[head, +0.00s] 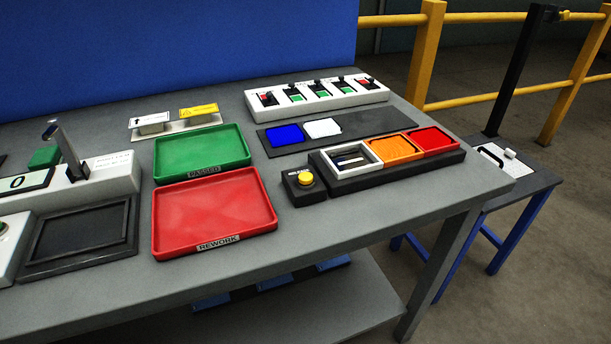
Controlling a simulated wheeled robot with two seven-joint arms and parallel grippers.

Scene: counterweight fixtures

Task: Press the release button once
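The release button is a yellow round button (306,179) on a small black box (301,190) with a small label, near the front right of the grey table. The box stands at the left end of a black fixture (350,184). The fixture holds a white-framed slot (372,168), an orange square (398,150) and a red square (434,139) in a row. Nothing touches the button. Neither of my grippers is in the head view.
A red REWORK tray (214,212) and a green PASSED tray (202,153) lie left of the button. Behind it are a dark strip with blue (284,136) and white (322,128) squares and a white switch panel (317,94). Bare table (330,235) lies in front.

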